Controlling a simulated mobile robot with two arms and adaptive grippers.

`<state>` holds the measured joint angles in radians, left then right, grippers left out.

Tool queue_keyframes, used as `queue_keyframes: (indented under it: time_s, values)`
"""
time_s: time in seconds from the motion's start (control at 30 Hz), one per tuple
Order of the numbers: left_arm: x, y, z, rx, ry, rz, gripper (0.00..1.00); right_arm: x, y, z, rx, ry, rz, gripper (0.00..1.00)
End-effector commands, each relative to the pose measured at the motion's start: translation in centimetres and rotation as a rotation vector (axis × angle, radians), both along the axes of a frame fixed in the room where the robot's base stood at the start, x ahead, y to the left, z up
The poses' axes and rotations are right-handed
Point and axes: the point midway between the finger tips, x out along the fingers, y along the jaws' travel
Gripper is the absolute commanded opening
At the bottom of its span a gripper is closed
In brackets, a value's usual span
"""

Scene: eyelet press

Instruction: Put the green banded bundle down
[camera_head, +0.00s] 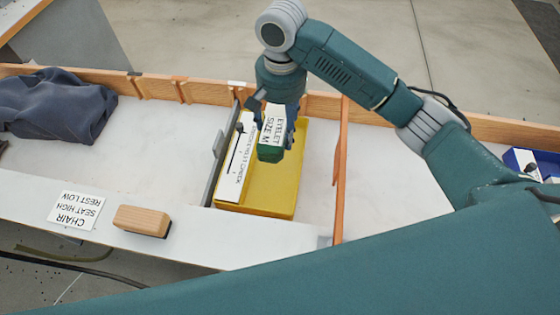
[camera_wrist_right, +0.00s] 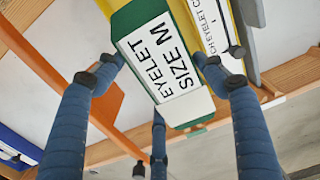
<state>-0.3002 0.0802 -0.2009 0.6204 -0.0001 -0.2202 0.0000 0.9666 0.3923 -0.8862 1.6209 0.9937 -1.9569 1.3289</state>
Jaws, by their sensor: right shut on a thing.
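The green banded bundle (camera_head: 270,153) is a white block with green ends and a label reading "EYELET SIZE M". My right gripper (camera_head: 274,125) is shut on it above the yellow tray (camera_head: 270,192). In the right wrist view the fingers of my right gripper (camera_wrist_right: 160,70) grip the bundle (camera_wrist_right: 163,60) from both sides. The head view does not clearly show whether the bundle touches the tray. My left gripper is not in view.
A white printed card (camera_head: 231,180) with a dark thin tool lies at the tray's left side. A grey upright divider (camera_head: 218,150) and an orange rail (camera_head: 339,170) flank the tray. A wooden block (camera_head: 141,220), chair label (camera_head: 74,210) and dark cloth (camera_head: 60,105) lie left.

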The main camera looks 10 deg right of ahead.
Motion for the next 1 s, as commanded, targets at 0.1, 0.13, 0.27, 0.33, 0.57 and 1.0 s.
queue_keyframes:
  time_s: [0.1,0.13,0.27,0.33,0.57,1.0]
  values:
    - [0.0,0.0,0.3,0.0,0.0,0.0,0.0,-0.1,-0.2,-3.2,-0.004,0.003,-0.003,0.33]
    - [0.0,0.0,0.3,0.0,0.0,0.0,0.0,-0.1,-0.2,-4.1,-0.003,0.003,-0.002,0.33]
    - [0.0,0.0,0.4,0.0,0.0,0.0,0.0,0.0,-0.2,-7.4,-0.003,0.001,-0.002,0.33]
    - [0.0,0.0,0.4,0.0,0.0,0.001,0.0,0.0,-0.1,-8.9,-0.002,0.001,-0.002,0.33]
    - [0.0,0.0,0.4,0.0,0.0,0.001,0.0,0.1,-0.1,-11.3,-0.001,-0.003,-0.001,0.33]
    - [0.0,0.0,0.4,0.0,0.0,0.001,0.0,0.1,-0.1,-15.5,-0.001,-0.004,0.0,0.33]
